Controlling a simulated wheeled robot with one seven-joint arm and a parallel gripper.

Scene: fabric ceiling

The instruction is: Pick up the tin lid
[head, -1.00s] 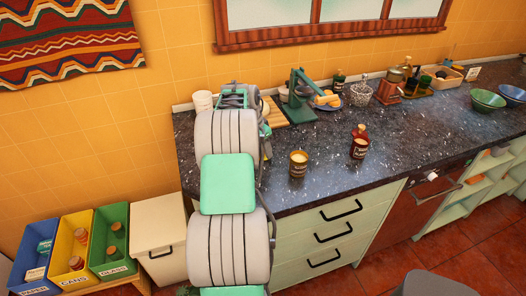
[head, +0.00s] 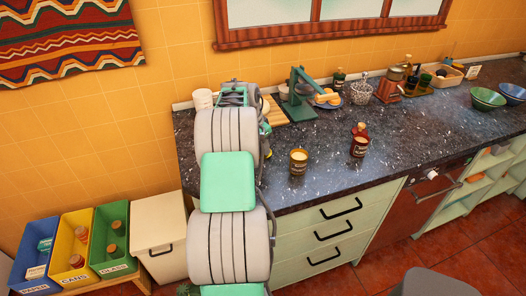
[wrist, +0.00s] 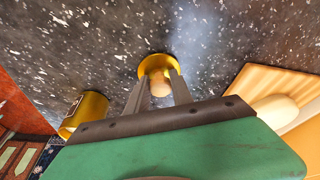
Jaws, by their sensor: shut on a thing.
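In the wrist view, a round gold tin lid (wrist: 147,66) with a pale wooden-looking knob (wrist: 160,85) shows at the fingertips. My gripper (wrist: 158,84) is shut on it, with one grey finger on each side of the knob. Speckled dark countertop lies behind the lid; I cannot tell how far off it is. A gold tin (wrist: 88,108) stands apart to the left in the wrist view.
A labelled gold tin (head: 299,162) and a red bottle (head: 360,143) stand on the dark countertop (head: 330,192). A green press (head: 296,106) and a wooden board (head: 273,112) are behind. Sorting bins (head: 118,268) sit on the left.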

